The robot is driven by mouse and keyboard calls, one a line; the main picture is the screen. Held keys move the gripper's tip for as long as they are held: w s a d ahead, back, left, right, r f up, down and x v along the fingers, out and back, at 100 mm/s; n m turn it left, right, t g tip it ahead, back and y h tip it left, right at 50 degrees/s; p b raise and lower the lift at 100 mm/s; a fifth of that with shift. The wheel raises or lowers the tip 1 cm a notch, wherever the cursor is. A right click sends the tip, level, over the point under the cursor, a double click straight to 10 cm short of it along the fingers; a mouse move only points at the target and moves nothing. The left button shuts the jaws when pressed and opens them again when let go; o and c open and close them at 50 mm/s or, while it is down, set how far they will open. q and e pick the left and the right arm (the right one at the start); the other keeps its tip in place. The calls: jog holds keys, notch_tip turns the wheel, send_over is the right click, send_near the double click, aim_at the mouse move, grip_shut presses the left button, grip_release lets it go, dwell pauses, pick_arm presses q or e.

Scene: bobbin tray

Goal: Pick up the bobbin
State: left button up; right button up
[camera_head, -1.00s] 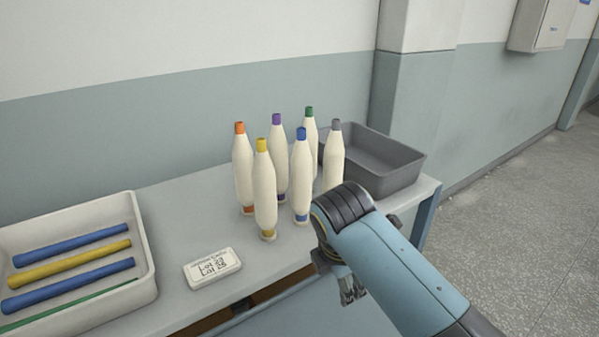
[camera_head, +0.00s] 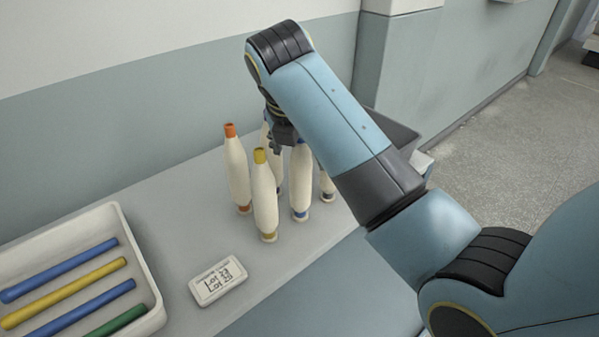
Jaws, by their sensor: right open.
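Several cream bobbins with coloured tips stand upright in a cluster on the table. The orange-tipped bobbin (camera_head: 237,175) is at the left, and the yellow-tipped bobbin (camera_head: 264,195) is at the front. Another bobbin (camera_head: 300,185) with a blue base stands to its right, its top behind my gripper and arm. Only the foot of a bobbin (camera_head: 327,187) shows at the right. One more behind is mostly covered, and the green-tipped one is hidden. My right gripper (camera_head: 279,143) is open and points down at the tops of the rear bobbins. I cannot tell whether it touches one. My left gripper is not in view.
A white tray (camera_head: 140,250) with blue, yellow and green rods stands at the left. A white lot card (camera_head: 218,281) lies at the table's front. A grey bin (camera_head: 392,130) at the back right is mostly behind my right arm. The wall runs close behind the table.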

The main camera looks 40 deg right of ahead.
aim_at(300, 177)
jog(key=p+x, duration=0.1)
jog(key=x, duration=0.3)
jog(key=shift+w+a, duration=0.15)
jog(key=shift+a, duration=0.05)
jog(key=shift+w+d+f, duration=0.15)
jog(key=shift+d+f, duration=0.05)
jog(key=shift+f, duration=0.25)
jog(key=shift+a, duration=0.1)
jog(key=c, duration=1.1)
grip_shut()
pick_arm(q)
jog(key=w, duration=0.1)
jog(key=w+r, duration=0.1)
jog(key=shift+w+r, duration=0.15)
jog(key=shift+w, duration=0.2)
